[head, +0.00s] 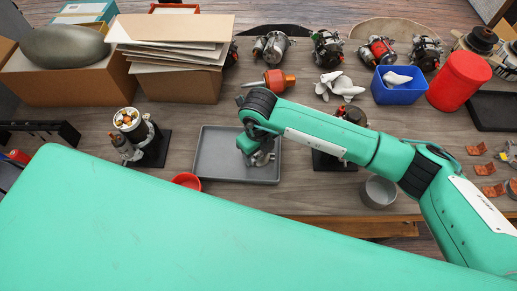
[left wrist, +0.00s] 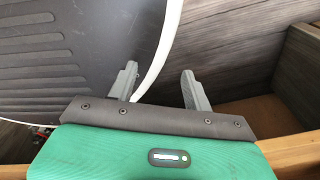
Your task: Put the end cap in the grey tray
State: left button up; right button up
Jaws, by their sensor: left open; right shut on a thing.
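The grey tray (head: 212,158) lies flat on the table near its front edge, left of the middle in the head view. My right gripper (head: 259,154) points down over the right part of the tray. It is shut on a grey metal piece that looks like the end cap (head: 265,159), partly hidden by the gripper and arm. The piece is inside the tray's outline; I cannot tell whether it touches the tray floor.
A red bowl (head: 186,181) stands close to the tray's left front corner. A black stand with a part (head: 150,145) is to its left. A grey cup (head: 378,192) is right of the tray. A blue bin (head: 397,90) and red canister (head: 459,81) stand farther back.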

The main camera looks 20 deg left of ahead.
aim_at(258, 153)
jog(key=o, duration=1)
jog(key=shift+o, duration=0.2)
jog(key=shift+r+p, duration=0.25)
jog(key=shift+p, duration=0.1)
notch_tip(258, 153, up, 4)
jog(key=shift+r+b, duration=0.15)
jog(key=shift+b, duration=0.6)
pick_arm(q)
jog(key=w, duration=0.1)
jog(key=w+b, duration=0.1)
jog(key=w, duration=0.1)
jog(key=shift+f, duration=0.25)
pick_arm(e)
notch_tip(258, 153, up, 8)
jog(key=shift+f, duration=0.2)
pick_arm(q)
jog(key=shift+s, duration=0.1)
